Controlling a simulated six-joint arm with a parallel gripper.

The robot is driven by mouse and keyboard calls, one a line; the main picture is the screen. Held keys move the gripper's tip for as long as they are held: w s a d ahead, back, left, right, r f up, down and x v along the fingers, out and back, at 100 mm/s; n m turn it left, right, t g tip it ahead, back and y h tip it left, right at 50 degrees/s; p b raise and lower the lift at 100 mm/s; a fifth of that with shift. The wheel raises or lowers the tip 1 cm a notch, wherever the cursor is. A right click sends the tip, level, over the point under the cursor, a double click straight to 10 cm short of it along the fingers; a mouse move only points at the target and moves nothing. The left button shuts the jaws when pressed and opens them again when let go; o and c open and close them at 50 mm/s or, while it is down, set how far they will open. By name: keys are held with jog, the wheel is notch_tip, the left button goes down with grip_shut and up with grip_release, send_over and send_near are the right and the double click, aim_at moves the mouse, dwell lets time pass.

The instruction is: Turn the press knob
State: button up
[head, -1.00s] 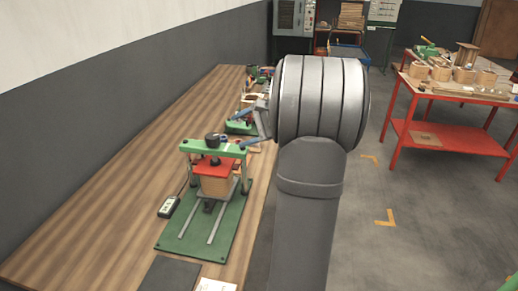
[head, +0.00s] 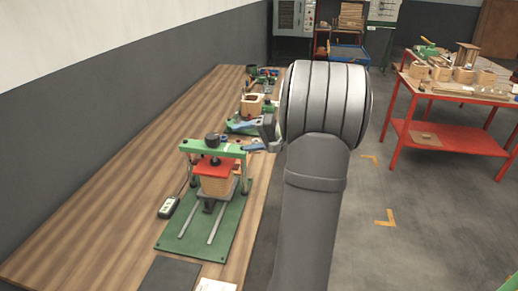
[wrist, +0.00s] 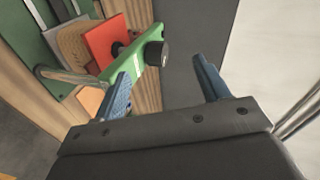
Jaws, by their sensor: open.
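The press has a green crossbar (head: 225,149) with a black knob (head: 212,139) on top. Below the crossbar, a red plate (head: 212,168) lies over a wooden block (head: 215,186). My gripper (head: 246,138), with blue fingers, is open and empty to the right of the knob, apart from it. In the wrist view the knob (wrist: 153,54) shows ahead of my open gripper (wrist: 161,70), nearer the left finger. The left finger overlaps the green bar in that view; I cannot tell whether they touch.
The press stands on a green base (head: 175,242) on the wooden bench (head: 120,190). A small meter (head: 168,207) lies to its left. Another green fixture with a wooden part (head: 251,104) stands behind. A red table (head: 440,137) is at the right, across open floor.

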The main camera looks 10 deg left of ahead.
jog(key=shift+w+d+f+n+t+y, duration=0.1)
jog(key=shift+d+f+n+t+y, duration=0.5)
jog(key=shift+n, duration=1.65)
jog(key=shift+w+d+f+n+t+y, duration=0.1)
jog(key=shift+d+f+n+t+y, duration=0.45)
jog(key=shift+n, duration=1.75)
jog(key=shift+d+f+n+t+y, duration=0.5)
jog(key=shift+d+f+n, duration=0.25)
jog(key=shift+n, duration=1.5)
jog(key=shift+r, duration=0.1)
